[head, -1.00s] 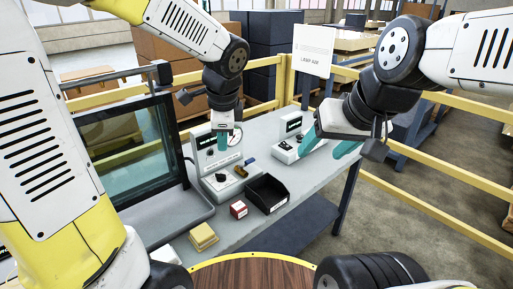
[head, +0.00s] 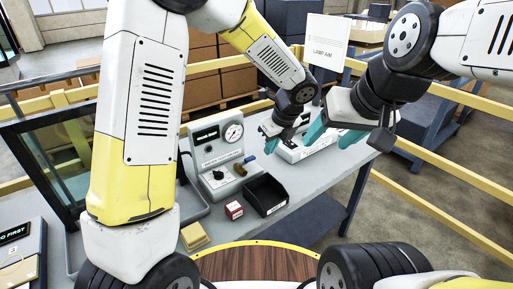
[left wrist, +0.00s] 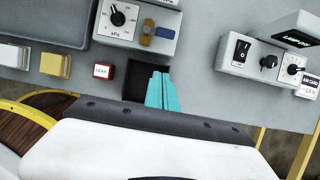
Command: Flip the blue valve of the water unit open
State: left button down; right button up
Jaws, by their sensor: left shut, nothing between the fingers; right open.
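The grey unit with a round gauge (head: 214,168) stands on the bench; its label is too small to read in the head view. Its small blue valve (head: 249,159) sits beside a brass-coloured one (head: 240,170). The left wrist view also shows the blue valve (left wrist: 165,32), to the right of the brass one (left wrist: 147,29) and a kPa dial (left wrist: 118,18). My left gripper (head: 271,143) is shut and empty, to the right of the blue valve and apart from it. My right gripper (head: 334,134) is open and empty, further right.
A black bin (head: 265,195) and a red LEAK box (head: 234,210) stand before the gauge unit. A yellow block (head: 193,236) lies nearer. A second unit with a switch and knobs (left wrist: 262,62) stands right. A glass-fronted panel (head: 57,150) is at left.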

aim_at(246, 161)
pick_arm(q)
jog(key=w+a+f, duration=0.1)
jog(key=w+f, duration=0.1)
jog(key=f, duration=0.1)
jog(key=w+a+f, duration=0.2)
jog(key=f, duration=0.1)
jog(key=w+a+f, duration=0.1)
jog(key=w+f, duration=0.1)
jog(key=f, duration=0.1)
jog(key=shift+w+a+f, duration=0.1)
jog(key=shift+a+f, duration=0.05)
jog(key=shift+a, duration=0.15)
